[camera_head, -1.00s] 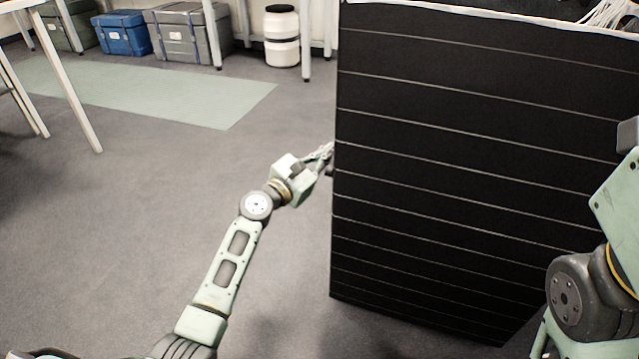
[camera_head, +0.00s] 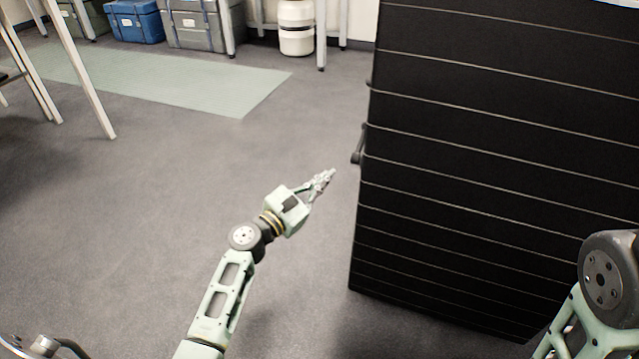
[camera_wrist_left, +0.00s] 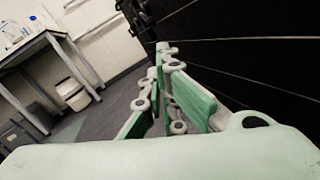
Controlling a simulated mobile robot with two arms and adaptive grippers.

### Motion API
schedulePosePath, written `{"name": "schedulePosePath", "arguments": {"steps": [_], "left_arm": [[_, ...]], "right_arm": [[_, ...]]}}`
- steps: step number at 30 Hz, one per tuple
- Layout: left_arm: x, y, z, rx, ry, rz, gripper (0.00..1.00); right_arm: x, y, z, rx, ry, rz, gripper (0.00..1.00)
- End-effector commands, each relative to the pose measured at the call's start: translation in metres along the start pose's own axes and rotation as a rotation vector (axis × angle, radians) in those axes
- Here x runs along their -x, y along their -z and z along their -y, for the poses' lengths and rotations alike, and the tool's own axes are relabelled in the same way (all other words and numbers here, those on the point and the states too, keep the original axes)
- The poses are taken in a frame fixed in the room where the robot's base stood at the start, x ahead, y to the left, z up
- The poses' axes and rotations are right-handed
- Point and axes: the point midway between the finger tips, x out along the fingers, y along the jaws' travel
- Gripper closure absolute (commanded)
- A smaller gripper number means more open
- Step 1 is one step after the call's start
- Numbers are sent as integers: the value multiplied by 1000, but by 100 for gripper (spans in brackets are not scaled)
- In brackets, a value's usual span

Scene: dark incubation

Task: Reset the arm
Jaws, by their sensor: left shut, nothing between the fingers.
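My left arm reaches up from the bottom of the head view. Its left gripper (camera_head: 325,180) is shut and empty, over the grey floor just left of the black cabinet (camera_head: 490,180). There is a visible gap between the fingertips and a dark handle (camera_head: 357,146) on the cabinet's left edge. The left wrist view shows the gripper's green fingers (camera_wrist_left: 160,85) together, with the dark cabinet (camera_wrist_left: 265,60) close on the right. Part of my right arm shows at the right edge of the head view; its gripper is out of frame.
A pale green mat (camera_head: 160,78) lies on open grey floor at the left. A blue case (camera_head: 135,20), a grey case (camera_head: 200,25) and a white container (camera_head: 296,28) stand along the back. A white table leg (camera_head: 80,70) stands at the left.

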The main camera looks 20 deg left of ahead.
Motion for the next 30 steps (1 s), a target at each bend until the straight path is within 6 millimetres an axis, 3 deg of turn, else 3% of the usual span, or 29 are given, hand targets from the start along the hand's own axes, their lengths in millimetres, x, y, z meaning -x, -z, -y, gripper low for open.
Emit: {"name": "schedulePosePath", "arguments": {"steps": [18,22,26,30], "left_arm": [[7,4,1,-4,-1,0,100],[9,-7,-3,-128,-27,-32,100],[20,-46,-20,-516,-125,-109,100],[49,-138,-47,-1089,-330,-173,100]], "right_arm": [[0,0,0,0,0,0,35],[1,-9,-3,-3,-9,25,35],[8,-28,-10,-12,-33,95,35],[26,-47,-16,-25,-71,192,35]]}}
